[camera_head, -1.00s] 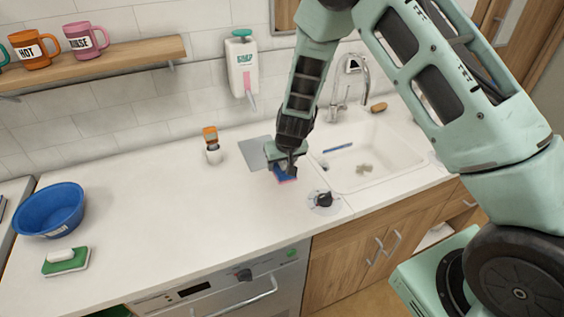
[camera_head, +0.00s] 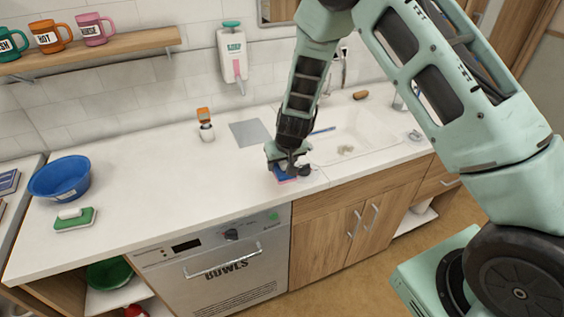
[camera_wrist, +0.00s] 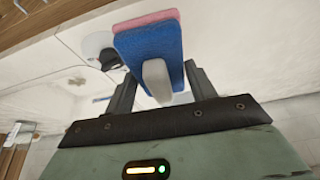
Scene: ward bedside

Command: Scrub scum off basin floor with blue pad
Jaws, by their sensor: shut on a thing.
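My gripper (camera_head: 288,166) is shut on the blue pad (camera_head: 284,176), which has a pink underside. In the wrist view the blue pad (camera_wrist: 152,50) sits between the two fingers, held by a pale grip on its back. The pad is over the counter near its front edge, left of the basin; whether it touches the counter I cannot tell. The white sink basin (camera_head: 375,128) is to the right, partly behind my arm. A pale tan scum patch (camera_head: 345,150) lies on its floor, with a blue strip (camera_head: 323,130) nearby.
A dark knob (camera_head: 304,170) stands right beside the gripper. A blue bowl (camera_head: 60,178) and a green-and-white pad (camera_head: 75,219) are far left. The middle-left counter (camera_head: 150,185) is clear.

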